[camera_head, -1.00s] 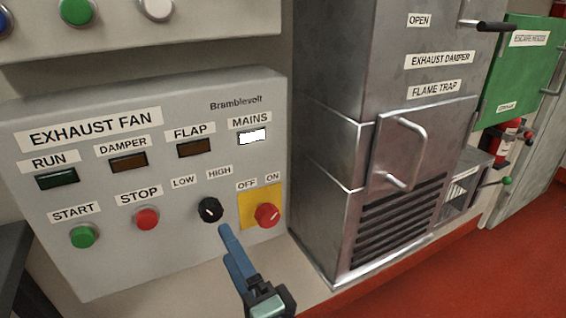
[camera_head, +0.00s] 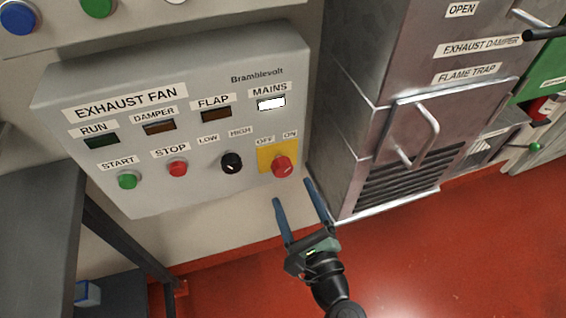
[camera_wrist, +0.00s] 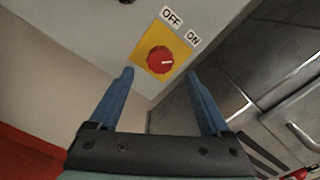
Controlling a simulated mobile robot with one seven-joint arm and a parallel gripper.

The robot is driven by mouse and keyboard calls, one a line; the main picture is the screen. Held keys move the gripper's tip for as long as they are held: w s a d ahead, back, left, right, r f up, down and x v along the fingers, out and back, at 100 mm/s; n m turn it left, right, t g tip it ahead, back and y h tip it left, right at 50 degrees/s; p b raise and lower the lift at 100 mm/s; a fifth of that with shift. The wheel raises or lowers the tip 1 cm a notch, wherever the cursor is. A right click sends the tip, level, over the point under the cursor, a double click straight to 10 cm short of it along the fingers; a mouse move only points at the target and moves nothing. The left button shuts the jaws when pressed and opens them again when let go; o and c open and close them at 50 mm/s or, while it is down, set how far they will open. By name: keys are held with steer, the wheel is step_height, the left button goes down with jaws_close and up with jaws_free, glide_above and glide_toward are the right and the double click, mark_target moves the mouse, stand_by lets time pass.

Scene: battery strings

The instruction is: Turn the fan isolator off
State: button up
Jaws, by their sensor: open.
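The fan isolator is a red rotary knob (camera_head: 282,167) on a yellow plate (camera_head: 264,157), with OFF and ON labels above it. It is at the lower right of the grey EXHAUST FAN panel (camera_head: 212,72). In the wrist view the red knob (camera_wrist: 159,60) shows a white mark pointing right, toward the ON side. My gripper (camera_head: 291,190) is open and empty, below the knob and apart from it in the head view. In the wrist view its blue fingers (camera_wrist: 163,74) are spread to either side below the knob.
A black LOW/HIGH knob (camera_head: 231,162), a red STOP button (camera_head: 177,167) and a green START button (camera_head: 128,180) are left of the isolator. The white MAINS lamp (camera_head: 271,103) is lit. A metal cabinet with a handle (camera_head: 424,135) stands close on the right.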

mark_target(284, 173)
steer(key=x, duration=0.8)
steer(key=shift+w, duration=0.15)
jaws_close()
